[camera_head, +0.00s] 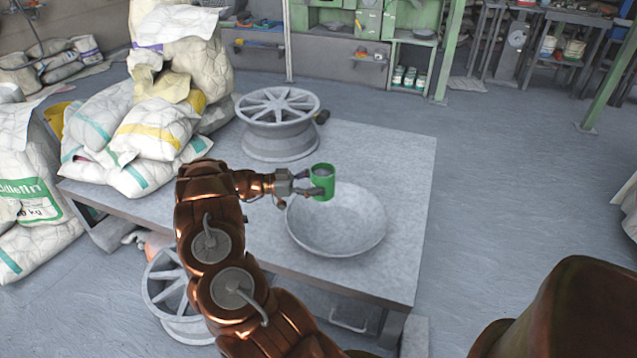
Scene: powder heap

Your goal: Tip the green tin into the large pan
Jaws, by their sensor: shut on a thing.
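The green tin (325,188) is a small open cylinder, held upright or nearly so, with greyish contents showing at its mouth. My gripper (311,183) is shut on the tin from its left side. The tin is in the air over the far left rim of the large pan (350,240). The pan is a wide, shallow grey bowl on the table. Its inside looks grey and bare, though I cannot tell whether any powder lies in it. The tin hides a small part of the pan's far rim.
The grey table (405,185) has free room right of the pan. A metal wheel rim (278,120) stands behind the tin. Stacked sacks (160,120) crowd the left end. Another wheel rim (165,295) lies below the table's front left edge.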

